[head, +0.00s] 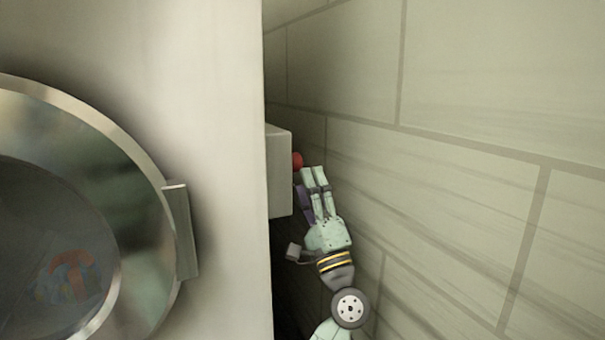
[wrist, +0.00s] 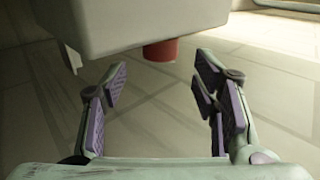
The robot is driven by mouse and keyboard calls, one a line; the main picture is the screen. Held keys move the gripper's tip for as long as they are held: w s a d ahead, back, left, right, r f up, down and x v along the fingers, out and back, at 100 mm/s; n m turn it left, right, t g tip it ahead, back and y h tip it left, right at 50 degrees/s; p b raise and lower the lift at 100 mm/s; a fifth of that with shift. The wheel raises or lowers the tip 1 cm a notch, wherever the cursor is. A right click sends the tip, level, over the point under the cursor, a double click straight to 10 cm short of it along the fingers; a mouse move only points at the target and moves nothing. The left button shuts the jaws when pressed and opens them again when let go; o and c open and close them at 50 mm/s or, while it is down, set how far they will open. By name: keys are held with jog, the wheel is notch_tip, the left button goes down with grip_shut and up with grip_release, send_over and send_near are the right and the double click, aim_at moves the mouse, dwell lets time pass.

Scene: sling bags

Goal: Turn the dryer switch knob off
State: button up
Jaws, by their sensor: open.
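The red knob (head: 297,161) sticks out from the right side of a pale switch box (head: 280,170) beside the dryer (head: 225,130). My gripper (head: 313,170) is just to the right of and slightly below the knob in the head view. In the wrist view the red knob (wrist: 160,51) shows under the edge of the pale box (wrist: 140,25), ahead of the gap between my fingers. My gripper (wrist: 160,80) is open and empty, with its purple finger pads apart. Whether a fingertip touches the knob cannot be told. The knob's setting is not readable.
The dryer's round door (head: 130,170) with its handle (head: 181,230) is at the left. A tiled wall (head: 470,130) runs along the right. My arm is in the narrow space between the dryer and this wall.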

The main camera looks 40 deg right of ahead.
jog(key=shift+s+a+f+y, duration=0.25)
jog(key=shift+s+f+y, duration=0.05)
jog(key=shift+s+f, duration=0.65)
jog(key=shift+r, duration=0.1)
